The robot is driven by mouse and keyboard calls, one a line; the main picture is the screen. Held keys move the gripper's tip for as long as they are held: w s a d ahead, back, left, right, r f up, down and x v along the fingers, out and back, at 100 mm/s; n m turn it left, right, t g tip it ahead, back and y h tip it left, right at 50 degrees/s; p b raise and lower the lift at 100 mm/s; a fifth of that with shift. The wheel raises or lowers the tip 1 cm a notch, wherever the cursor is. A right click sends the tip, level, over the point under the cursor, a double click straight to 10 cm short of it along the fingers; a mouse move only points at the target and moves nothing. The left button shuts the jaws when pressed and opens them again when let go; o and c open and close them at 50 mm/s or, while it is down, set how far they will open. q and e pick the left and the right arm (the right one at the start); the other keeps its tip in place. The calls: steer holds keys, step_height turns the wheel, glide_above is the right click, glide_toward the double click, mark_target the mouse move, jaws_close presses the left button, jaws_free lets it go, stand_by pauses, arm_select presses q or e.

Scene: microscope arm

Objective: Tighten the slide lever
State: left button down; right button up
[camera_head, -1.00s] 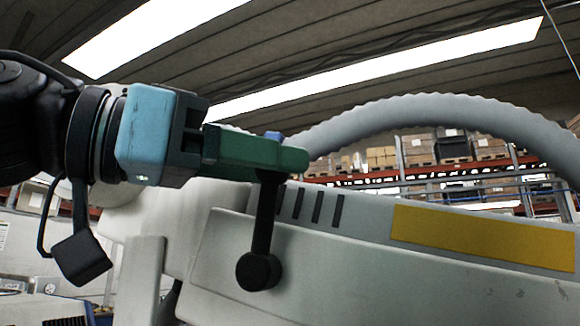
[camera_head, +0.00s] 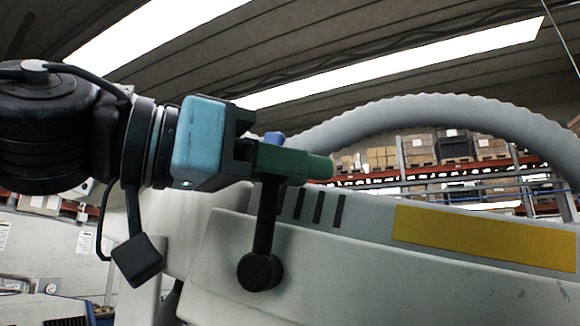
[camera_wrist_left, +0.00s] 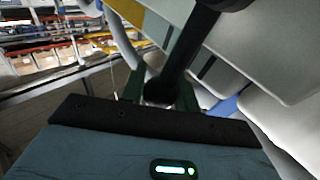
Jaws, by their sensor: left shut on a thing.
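The slide lever (camera_head: 265,228) is a black bar on the side of the pale grey microscope arm (camera_head: 330,265). It stands nearly upright, with a round black hub at its lower end. My left gripper (camera_head: 292,163), with a blue body and green fingers, is shut on the lever's upper end, which the fingers hide in the head view. In the left wrist view, the lever (camera_wrist_left: 190,45) runs down between the two green fingers (camera_wrist_left: 160,92), its end lying between them. My right gripper is not in view.
A yellow label (camera_head: 485,238) and dark slots (camera_head: 318,208) mark the grey housing. A ribbed grey hose (camera_head: 420,105) arches above it. A small blue part (camera_head: 274,138) shows behind the fingers. Shelves with boxes (camera_head: 440,147) stand far behind.

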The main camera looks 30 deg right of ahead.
arm_select(q)
steer(key=shift+w+a, duration=0.1)
steer(key=w+n+h, duration=0.1)
steer(key=w+a+n+h, duration=0.1)
steer(key=shift+a+r+n, duration=0.2)
steer(key=shift+a+n, duration=0.1)
steer(key=shift+n, duration=0.1)
steer(key=shift+w+a+f+n+t+h, duration=0.1)
steer(key=shift+w+a+n+t+h, duration=0.4)
steer(key=shift+n+h, duration=0.35)
steer(key=shift+w+a+f+n+t+h, duration=0.1)
steer(key=shift+w+a+n+t+h, duration=0.4)
steer(key=shift+n, duration=0.55)
steer(key=shift+w, duration=0.1)
steer(key=c, duration=1.1)
jaws_free()
steer(key=shift+o, duration=0.2)
steer(key=shift+r, duration=0.1)
